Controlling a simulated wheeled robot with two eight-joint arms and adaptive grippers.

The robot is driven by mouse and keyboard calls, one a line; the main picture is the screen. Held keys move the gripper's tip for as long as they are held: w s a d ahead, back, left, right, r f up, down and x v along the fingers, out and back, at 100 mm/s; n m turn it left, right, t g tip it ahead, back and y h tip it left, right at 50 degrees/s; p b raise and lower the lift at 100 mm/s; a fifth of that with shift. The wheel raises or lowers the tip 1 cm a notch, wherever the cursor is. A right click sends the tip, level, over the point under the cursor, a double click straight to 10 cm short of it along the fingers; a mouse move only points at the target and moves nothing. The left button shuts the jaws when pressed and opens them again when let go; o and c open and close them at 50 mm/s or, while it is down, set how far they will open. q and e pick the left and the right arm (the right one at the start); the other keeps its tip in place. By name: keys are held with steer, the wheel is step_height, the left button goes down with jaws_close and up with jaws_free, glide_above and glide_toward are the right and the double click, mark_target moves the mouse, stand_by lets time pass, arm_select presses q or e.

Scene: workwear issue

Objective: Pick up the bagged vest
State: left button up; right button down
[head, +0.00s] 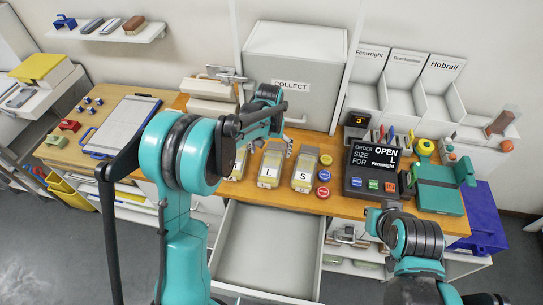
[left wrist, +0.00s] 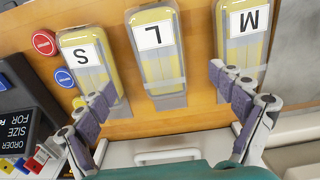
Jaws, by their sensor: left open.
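Three yellow vests in clear bags lie in a row on the wooden counter. The vest marked L (head: 269,170) is in the middle, between the vest marked S (head: 304,177) and the vest marked M (head: 237,168), which my arm partly hides. The left wrist view shows L (left wrist: 161,68), S (left wrist: 88,60) and M (left wrist: 241,50). My left gripper (head: 270,143) is open and empty above the row; in the left wrist view its fingers (left wrist: 163,86) spread on either side of L. The order screen (head: 377,162) reads size L for Fenwright.
An open empty drawer (head: 268,246) juts out below the counter. A grey COLLECT locker (head: 297,75) stands behind the vests. Red and blue buttons (head: 323,184) sit right of S. Labelled bins (head: 400,100) stand at the back right.

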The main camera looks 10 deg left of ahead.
mark_target(272, 163)
arm_select(q)
steer(key=shift+w+d+f, duration=0.25)
steer(key=shift+w+f, duration=0.25)
steer(key=shift+f, duration=0.25)
step_height(272, 163, down, 3)
steer(key=shift+r, duration=0.2)
step_height(272, 163, down, 5)
steer(key=shift+w+a+r+b, duration=0.1)
steer(key=shift+w+b, duration=0.05)
steer(key=shift+b, duration=0.45)
steer(key=c, duration=1.3)
